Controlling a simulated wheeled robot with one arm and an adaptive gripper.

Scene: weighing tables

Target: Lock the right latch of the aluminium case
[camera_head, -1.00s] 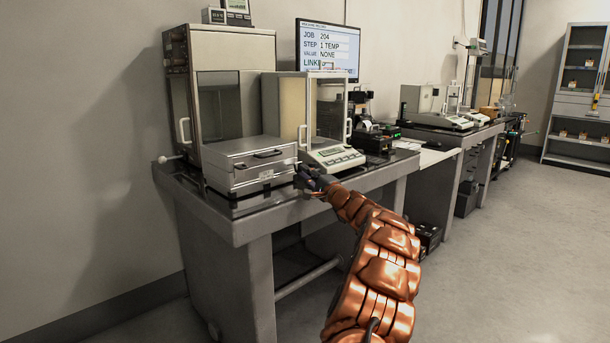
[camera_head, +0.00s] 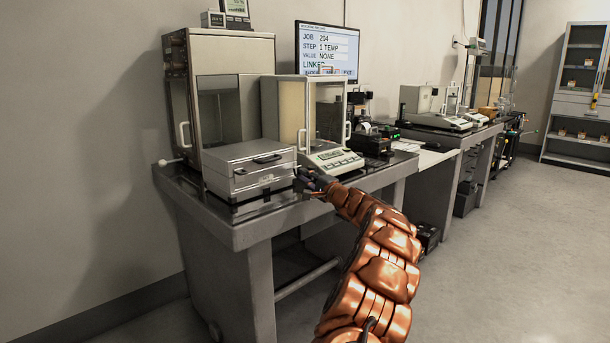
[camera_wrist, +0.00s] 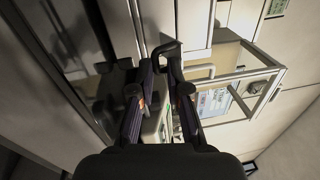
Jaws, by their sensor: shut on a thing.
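The aluminium case (camera_head: 232,180) sits on the near table with its lid down and a dark handle (camera_head: 267,158) on it. My gripper (camera_head: 303,175) is at the case's right front corner, low over the table edge. In the wrist view, my gripper (camera_wrist: 167,62) has its fingers close together around a dark hooked piece (camera_wrist: 166,46). I cannot tell whether this piece is part of the case. The right latch is not clear in either view; the gripper and the angle hide that corner.
A balance with a glass shield (camera_head: 333,158) stands close to the right of the case. A tall metal cabinet (camera_head: 235,60) stands behind the case. A monitor (camera_head: 327,48) is farther back.

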